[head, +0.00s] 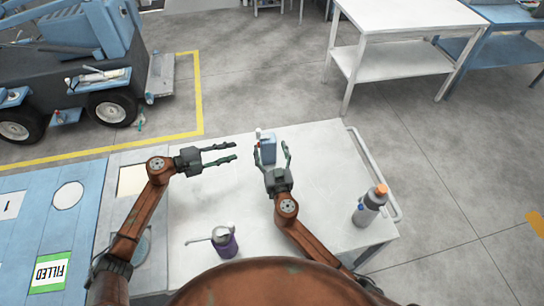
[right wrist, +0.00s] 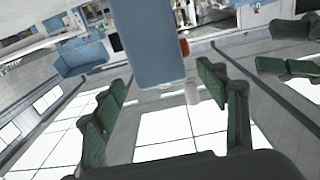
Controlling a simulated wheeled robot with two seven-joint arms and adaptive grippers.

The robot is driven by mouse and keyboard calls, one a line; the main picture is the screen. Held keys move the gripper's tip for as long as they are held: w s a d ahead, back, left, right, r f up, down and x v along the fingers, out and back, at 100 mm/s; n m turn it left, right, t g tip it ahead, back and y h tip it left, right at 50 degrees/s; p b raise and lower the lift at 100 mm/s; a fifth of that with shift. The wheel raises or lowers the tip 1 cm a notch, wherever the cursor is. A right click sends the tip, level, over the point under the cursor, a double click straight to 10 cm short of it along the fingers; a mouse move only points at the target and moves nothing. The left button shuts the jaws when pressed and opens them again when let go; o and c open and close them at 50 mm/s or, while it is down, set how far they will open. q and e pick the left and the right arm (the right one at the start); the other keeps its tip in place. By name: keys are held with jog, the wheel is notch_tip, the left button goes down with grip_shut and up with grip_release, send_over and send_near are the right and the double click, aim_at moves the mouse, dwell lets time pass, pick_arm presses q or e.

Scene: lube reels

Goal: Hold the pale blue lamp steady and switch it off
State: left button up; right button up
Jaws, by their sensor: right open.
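The pale blue lamp (head: 268,152) is an upright box at the far edge of the white table. It also fills the upper middle of the right wrist view (right wrist: 152,45). A small red part (right wrist: 184,47) shows at its side there. My right gripper (head: 272,152) is open, with its fingers on either side of the lamp's near part; I cannot tell whether they touch it. My left gripper (head: 234,152) is open and empty, left of the lamp and pointing at it, with a gap between. It shows at the right of the right wrist view.
A purple can with a pale lever top (head: 227,243) stands near the front of the table (head: 203,215). A grey bottle with an orange cap (head: 371,205) stands at the right, by the table's rail (head: 374,172). The tabletop between them is mostly clear.

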jog(key=shift+w+a, duration=0.15)
jog(key=shift+w, duration=0.55)
jog(key=shift+w+a, duration=0.15)
jog(key=shift+w, duration=0.55)
jog(key=shift+c, duration=0.2)
jog(key=c, duration=1.4)
pick_arm(q)
grip_shut()
pick_arm(e)
jog(key=shift+c, duration=0.3)
